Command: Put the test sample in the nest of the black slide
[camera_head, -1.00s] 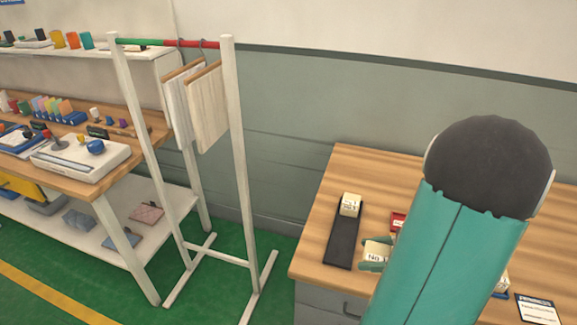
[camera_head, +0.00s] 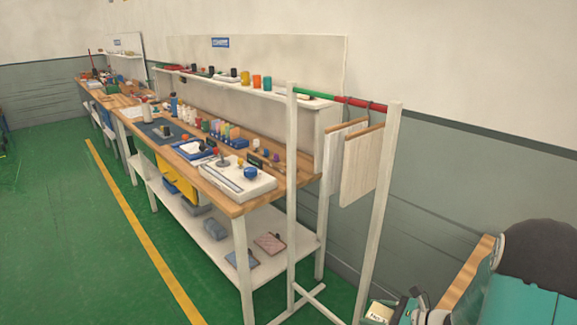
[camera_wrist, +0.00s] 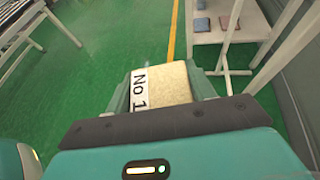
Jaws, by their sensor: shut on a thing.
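The test sample, a cream block with a white "No 1" label (camera_wrist: 172,84), is between the jaws of my gripper (camera_wrist: 160,90) in the wrist view. My gripper is shut on it, above the green floor. In the head view the sample (camera_head: 379,312) and gripper (camera_head: 385,309) show at the bottom edge, right of the rack's foot. I cannot make out a black slide with a nest for certain. A dark mat (camera_head: 150,130) with a small dark item on it lies on the long workbench, too far to tell its details.
A white rack (camera_head: 388,200) with hanging boards (camera_head: 361,165) stands at the right end of the long workbench (camera_head: 238,208). The bench holds a white device (camera_head: 240,178) and several small items. Green floor (camera_head: 70,210) is clear at left.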

